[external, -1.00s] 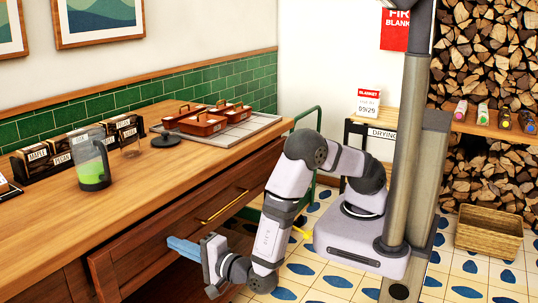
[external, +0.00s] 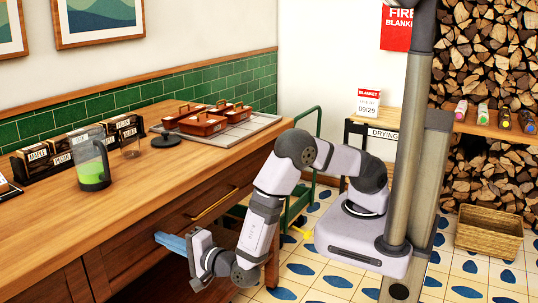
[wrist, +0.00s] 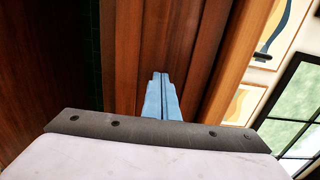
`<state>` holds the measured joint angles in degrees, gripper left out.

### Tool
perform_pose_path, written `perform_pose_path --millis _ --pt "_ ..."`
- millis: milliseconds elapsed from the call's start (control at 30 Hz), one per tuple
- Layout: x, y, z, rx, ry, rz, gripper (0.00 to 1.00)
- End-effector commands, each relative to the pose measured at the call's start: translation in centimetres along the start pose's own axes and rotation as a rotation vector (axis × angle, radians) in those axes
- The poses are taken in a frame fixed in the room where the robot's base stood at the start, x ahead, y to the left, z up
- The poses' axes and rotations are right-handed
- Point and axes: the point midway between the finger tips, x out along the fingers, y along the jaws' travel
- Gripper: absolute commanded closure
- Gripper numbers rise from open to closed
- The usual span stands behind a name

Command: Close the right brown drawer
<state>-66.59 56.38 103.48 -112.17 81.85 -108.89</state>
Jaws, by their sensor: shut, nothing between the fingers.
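The right brown drawer (external: 185,222) has a dark wooden front with a brass bar handle (external: 212,204). Its front now sits close in under the counter edge; I cannot tell whether it is fully flush. My gripper (external: 163,241) is shut and empty, with its blue fingers pointing at the drawer front, below and left of the handle. The tips are at or very near the wood; contact is not clear. In the wrist view the blue fingers (wrist: 161,98) lie together against brown wood panels.
A green cart frame (external: 300,205) stands beyond the cabinet's right end. Patterned floor lies open in front (external: 315,275).

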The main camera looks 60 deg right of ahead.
Motion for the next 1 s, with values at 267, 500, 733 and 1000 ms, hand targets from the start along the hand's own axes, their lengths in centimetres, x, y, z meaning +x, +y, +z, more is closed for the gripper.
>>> perform_pose_path --millis 267,500,733,1000 --pt "0.3 -0.7 0.1 0.010 0.003 -0.011 1.00" --pt "-2.2 -0.8 0.2 0.006 -0.003 -0.009 1.00" --pt "-6.7 -0.3 0.2 0.001 -0.007 -0.006 1.00" --pt "-11.6 -0.2 0.1 0.001 -0.005 -0.005 1.00"
